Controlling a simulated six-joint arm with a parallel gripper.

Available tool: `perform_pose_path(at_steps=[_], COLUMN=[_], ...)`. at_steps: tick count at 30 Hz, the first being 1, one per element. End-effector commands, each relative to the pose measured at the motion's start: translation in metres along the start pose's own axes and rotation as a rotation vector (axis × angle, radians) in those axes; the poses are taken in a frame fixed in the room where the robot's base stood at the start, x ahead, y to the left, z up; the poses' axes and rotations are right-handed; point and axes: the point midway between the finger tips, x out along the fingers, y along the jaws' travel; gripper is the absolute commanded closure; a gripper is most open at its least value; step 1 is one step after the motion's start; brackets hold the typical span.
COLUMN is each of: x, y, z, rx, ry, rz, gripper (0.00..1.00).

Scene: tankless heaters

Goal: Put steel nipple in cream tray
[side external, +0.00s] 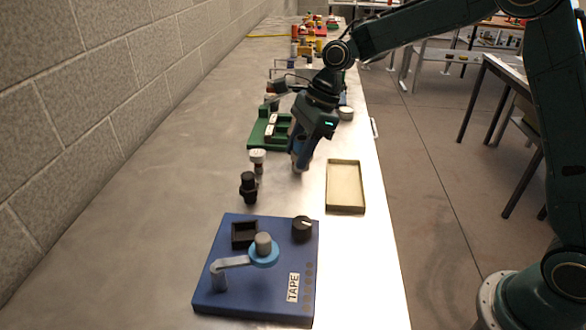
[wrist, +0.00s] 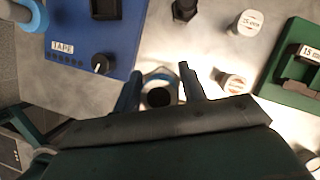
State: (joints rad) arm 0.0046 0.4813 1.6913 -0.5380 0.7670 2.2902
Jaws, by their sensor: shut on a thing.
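My gripper (side external: 299,164) is shut on a steel nipple, low over the metal bench and left of the cream tray. In the wrist view the nipple (wrist: 159,77) shows as a pale hexagonal ring with a dark bore, between the two fingertips (wrist: 160,71). In the side view the fingers mostly hide it, and I cannot tell whether it touches the bench. The cream tray (side external: 346,207) is shallow, rectangular and empty, close to the bench's right edge. The tray does not show in the wrist view.
A blue board (side external: 240,292) marked TAPE, with a crank and black knob (side external: 302,229), sits in front. A black fitting (side external: 248,188) and a white-topped fitting (side external: 258,157) stand to the left. A green holder (side external: 259,135) is behind. Bare bench surrounds the tray.

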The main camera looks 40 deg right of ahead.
Motion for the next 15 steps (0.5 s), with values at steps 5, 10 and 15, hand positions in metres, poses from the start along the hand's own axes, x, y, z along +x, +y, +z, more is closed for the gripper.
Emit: perform_pose_path(at_steps=[5, 10, 15], x=[-0.013, -0.022, -0.027], y=[-0.014, -0.019, -0.021], z=[-0.057, -0.098, -0.121], rx=[0.099, 0.167, 0.206], ry=[0.002, 0.004, 0.006], rz=[-0.043, -0.076, -0.095], gripper=[0.92, 0.92, 0.92])
